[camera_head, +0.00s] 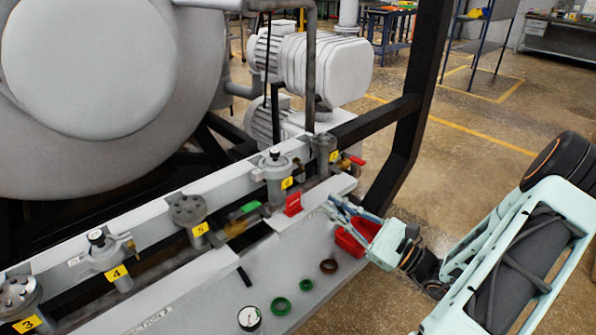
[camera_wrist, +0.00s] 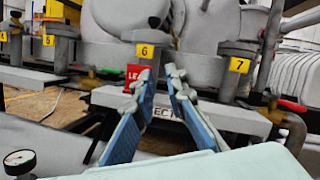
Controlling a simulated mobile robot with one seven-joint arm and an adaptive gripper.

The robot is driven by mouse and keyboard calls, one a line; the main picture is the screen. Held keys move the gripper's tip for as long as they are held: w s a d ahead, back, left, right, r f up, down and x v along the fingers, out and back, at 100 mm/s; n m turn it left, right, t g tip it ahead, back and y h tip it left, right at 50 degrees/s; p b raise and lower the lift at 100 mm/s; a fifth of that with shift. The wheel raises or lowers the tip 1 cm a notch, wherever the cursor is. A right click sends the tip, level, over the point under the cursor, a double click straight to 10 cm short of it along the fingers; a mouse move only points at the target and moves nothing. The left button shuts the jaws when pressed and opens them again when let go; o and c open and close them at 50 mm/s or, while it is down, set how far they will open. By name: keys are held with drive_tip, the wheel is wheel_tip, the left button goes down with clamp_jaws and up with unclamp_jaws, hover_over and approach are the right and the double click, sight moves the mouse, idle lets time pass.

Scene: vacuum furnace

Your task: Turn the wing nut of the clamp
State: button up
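My gripper (camera_head: 345,214) reaches in from the right in the head view, in front of the bench near the label 6 station. In the wrist view its two blue-padded fingers (camera_wrist: 165,85) stand apart with nothing between them. They point at the gap between the label 6 fitting (camera_wrist: 146,60) and the label 7 fitting (camera_wrist: 240,65). The label 6 fitting also shows in the head view, a grey flanged body (camera_head: 274,170) with a black knob on top. A similar knobbed fitting (camera_head: 106,255) stands at label 4. I cannot make out a wing nut or clamp for certain.
A red tag (camera_head: 292,205) hangs on the rail beside label 6. A red bin (camera_head: 355,237) sits by my gripper. Green rings (camera_head: 281,306), a brown ring (camera_head: 329,266) and a gauge (camera_head: 249,317) lie on the bench. A dark frame post (camera_head: 412,95) rises behind.

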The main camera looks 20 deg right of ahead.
sight(303, 166)
drive_tip(key=shift+t+h, duration=0.4)
drive_tip(key=shift+t, duration=0.4)
drive_tip(key=x, duration=0.3)
drive_tip(key=d+r+x, duration=0.1)
drive_tip(key=x, duration=0.6)
drive_tip(key=shift+w+d+r, duration=0.2)
drive_tip(key=shift+w+r, duration=0.1)
drive_tip(key=shift+r, duration=0.15)
drive_tip(key=shift+c, duration=0.6)
clamp_jaws()
